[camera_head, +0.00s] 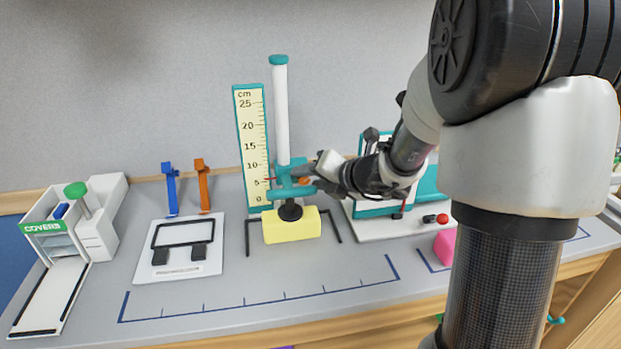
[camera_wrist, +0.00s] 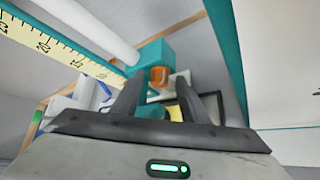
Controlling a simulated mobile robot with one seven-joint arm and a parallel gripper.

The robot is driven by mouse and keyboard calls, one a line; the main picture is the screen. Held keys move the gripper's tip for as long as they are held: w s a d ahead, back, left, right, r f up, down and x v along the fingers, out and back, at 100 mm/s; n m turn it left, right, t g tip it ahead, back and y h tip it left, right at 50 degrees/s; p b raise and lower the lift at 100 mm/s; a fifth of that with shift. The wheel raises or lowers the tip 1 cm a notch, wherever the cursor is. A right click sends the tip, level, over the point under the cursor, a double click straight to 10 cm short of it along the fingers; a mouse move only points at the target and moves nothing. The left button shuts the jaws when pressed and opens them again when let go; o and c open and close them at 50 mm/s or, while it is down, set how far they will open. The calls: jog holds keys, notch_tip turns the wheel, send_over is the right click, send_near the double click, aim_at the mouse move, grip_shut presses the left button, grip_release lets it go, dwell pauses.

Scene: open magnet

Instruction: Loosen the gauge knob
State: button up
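The height gauge has a white post (camera_head: 281,110) with a teal cap, and a teal slider (camera_head: 291,178) low on the post. An orange knob (camera_head: 304,181) sits on the slider's right side, partly hidden by my gripper (camera_head: 314,172). In the wrist view the orange knob (camera_wrist: 159,76) shows just beyond and between my two dark fingertips, which are apart. My gripper is open; I cannot tell whether a finger touches the knob. A cream ruler (camera_head: 252,145) marked in cm stands left of the post. A red pointer on the slider is near 5.
A yellow block (camera_head: 291,226) with a black ball above it is under the slider. A white-and-teal device (camera_head: 375,208) stands close right, behind my arm. A white frame plate (camera_head: 180,247), blue and orange clips, and a COVERS dispenser (camera_head: 50,228) are left.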

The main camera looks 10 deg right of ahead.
jog(key=p+v, duration=0.4)
jog(key=v, duration=1.3)
jog(key=shift+s, duration=0.2)
jog(key=shift+r, duration=0.1)
